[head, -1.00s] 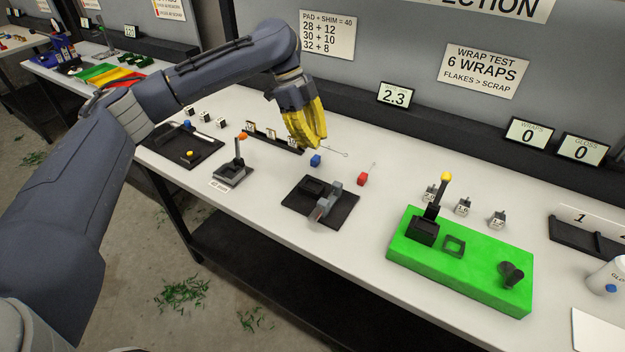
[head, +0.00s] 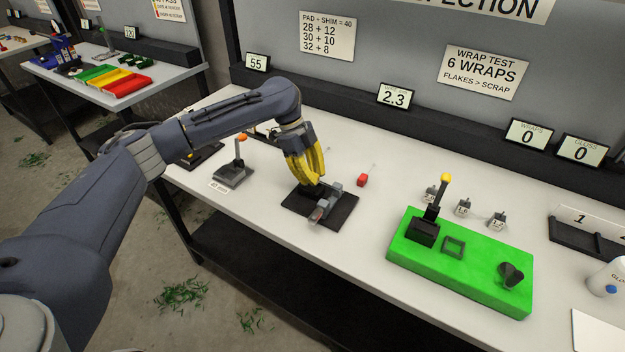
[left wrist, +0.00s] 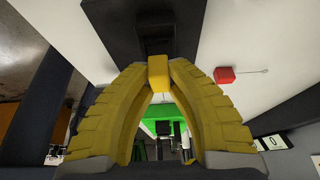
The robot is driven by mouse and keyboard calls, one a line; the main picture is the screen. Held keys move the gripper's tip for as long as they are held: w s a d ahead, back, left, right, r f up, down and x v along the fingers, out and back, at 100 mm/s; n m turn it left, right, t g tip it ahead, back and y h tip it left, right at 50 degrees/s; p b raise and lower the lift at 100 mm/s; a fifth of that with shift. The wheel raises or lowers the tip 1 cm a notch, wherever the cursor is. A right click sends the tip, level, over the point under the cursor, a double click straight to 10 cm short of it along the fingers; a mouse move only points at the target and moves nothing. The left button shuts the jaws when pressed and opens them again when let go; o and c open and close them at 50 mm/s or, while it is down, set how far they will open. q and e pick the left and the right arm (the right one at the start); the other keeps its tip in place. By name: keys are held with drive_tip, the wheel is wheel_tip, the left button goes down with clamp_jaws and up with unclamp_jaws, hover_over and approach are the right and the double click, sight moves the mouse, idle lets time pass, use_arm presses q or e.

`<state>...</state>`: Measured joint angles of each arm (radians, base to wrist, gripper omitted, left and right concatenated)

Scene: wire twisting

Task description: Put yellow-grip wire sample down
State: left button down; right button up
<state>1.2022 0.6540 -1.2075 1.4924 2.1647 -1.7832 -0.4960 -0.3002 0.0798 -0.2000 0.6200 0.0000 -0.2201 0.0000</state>
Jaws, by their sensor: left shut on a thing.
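My left gripper (head: 311,180) has yellow fingers and is low over the rear part of a small black fixture plate (head: 345,210) with a grey clamp-like part (head: 326,206). In the left wrist view its fingertips (left wrist: 158,75) are shut on a small yellow block (left wrist: 158,70), the grip of the yellow-grip wire sample. The sample's wire cannot be made out. In the head view the fingers hide the sample. Whether it touches the plate cannot be told. My right gripper is not in view.
A red-grip wire sample (head: 362,180) lies just right of the plate and also shows in the left wrist view (left wrist: 225,75). A lever stand (head: 235,172) is to the left. A green base (head: 460,262) with a yellow-knobbed lever is to the right.

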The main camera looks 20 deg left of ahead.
use_arm(q)
drive_tip(key=shift+f, duration=0.85)
drive_tip(key=shift+f, duration=0.1)
drive_tip(key=c, duration=1.4)
unclamp_jaws()
drive_tip(key=shift+o, duration=0.2)
drive_tip(key=v, duration=1.2)
drive_tip(key=shift+a, duration=0.1)
